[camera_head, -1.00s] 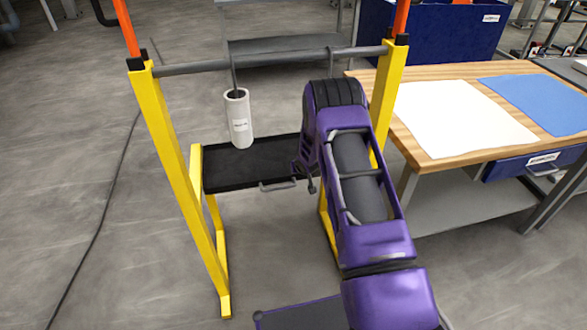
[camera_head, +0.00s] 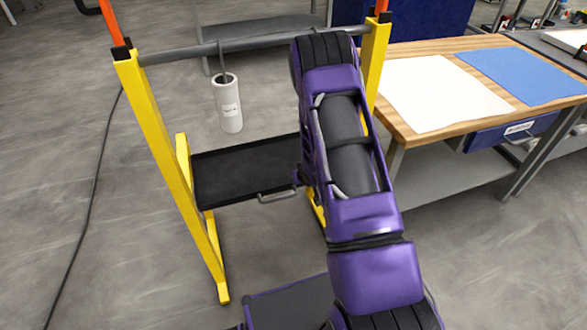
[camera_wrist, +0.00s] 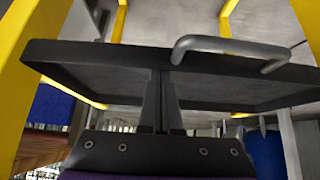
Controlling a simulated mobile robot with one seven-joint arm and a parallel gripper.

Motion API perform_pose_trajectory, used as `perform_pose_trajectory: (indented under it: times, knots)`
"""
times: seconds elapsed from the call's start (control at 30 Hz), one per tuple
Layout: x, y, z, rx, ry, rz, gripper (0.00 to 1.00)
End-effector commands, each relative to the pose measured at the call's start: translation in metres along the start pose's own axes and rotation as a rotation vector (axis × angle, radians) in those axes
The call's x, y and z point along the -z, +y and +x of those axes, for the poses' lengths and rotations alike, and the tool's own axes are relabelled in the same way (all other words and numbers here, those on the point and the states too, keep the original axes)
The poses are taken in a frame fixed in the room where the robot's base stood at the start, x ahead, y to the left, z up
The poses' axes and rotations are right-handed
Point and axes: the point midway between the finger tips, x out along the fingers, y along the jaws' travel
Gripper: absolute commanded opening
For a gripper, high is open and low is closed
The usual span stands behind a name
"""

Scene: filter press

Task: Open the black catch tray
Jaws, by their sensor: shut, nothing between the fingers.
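The black catch tray (camera_head: 238,172) is a shallow dark pan slung between the yellow frame's posts, below the white cylinder. Its grey bar handle (camera_head: 277,197) is on the edge facing me. In the wrist view, the tray (camera_wrist: 95,57) spans the picture, with the handle (camera_wrist: 230,45) above and right of my gripper (camera_wrist: 160,74). My gripper is shut and empty, its fingertips overlapping the tray's dark surface in that view. I cannot tell if they touch it. The handle is not between the fingers. In the head view my purple arm hides the tray's right end and the gripper.
A white cylinder (camera_head: 229,108) hangs from the grey crossbar (camera_head: 210,50) above the tray. Yellow posts (camera_head: 172,180) flank it. A wooden workbench (camera_head: 400,135) with white and blue sheets stands to the right. The floor left of the frame is clear except for a black cable (camera_head: 95,190).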

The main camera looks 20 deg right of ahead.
Motion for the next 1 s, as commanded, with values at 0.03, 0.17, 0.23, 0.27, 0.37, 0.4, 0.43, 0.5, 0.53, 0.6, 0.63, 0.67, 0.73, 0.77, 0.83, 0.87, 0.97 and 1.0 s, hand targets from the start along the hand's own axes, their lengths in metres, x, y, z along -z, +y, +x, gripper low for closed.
perform_pose_trajectory:
  times: [0.03, 0.17, 0.23, 0.27, 0.37, 0.4, 0.43, 0.5, 0.53, 0.6, 0.63, 0.67, 0.73, 0.77, 0.83, 0.87, 0.97, 1.0]
  knots:
    - [-0.009, 0.001, -0.006, -0.001, -0.005, 0.002, 0.0]
    - [-0.023, 0.001, -0.017, -0.002, -0.005, 0.003, 0.0]
    - [-0.028, 0.001, -0.021, -0.002, -0.004, 0.001, 0.0]
    - [-0.029, 0.001, -0.022, -0.001, -0.004, 0.001, 0.0]
    - [-0.032, 0.001, -0.025, -0.001, -0.003, 0.001, 0.0]
    - [-0.033, 0.001, -0.025, -0.001, -0.003, 0.001, 0.0]
    - [-0.033, 0.001, -0.025, -0.001, -0.003, 0.001, 0.0]
    - [-0.033, 0.001, -0.026, -0.001, -0.003, 0.001, 0.0]
    - [-0.033, 0.001, -0.026, -0.001, -0.002, 0.001, 0.0]
    - [-0.033, 0.001, -0.026, -0.001, -0.002, 0.001, 0.0]
    - [-0.033, 0.0, -0.026, -0.001, -0.002, 0.001, 0.0]
    - [-0.033, 0.0, -0.025, -0.001, -0.002, 0.001, 0.0]
    - [-0.033, 0.0, -0.025, -0.001, -0.002, 0.001, 0.0]
    - [-0.033, 0.0, -0.025, -0.001, -0.001, 0.001, 0.0]
    - [-0.032, 0.0, -0.026, 0.0, -0.001, 0.001, 0.0]
    - [-0.032, 0.0, -0.026, 0.0, -0.001, 0.0, 0.0]
    - [-0.028, -0.001, -0.029, 0.0, 0.0, 0.0, 0.0]
    - [-0.026, -0.001, -0.03, 0.0, 0.0, 0.0, 0.0]
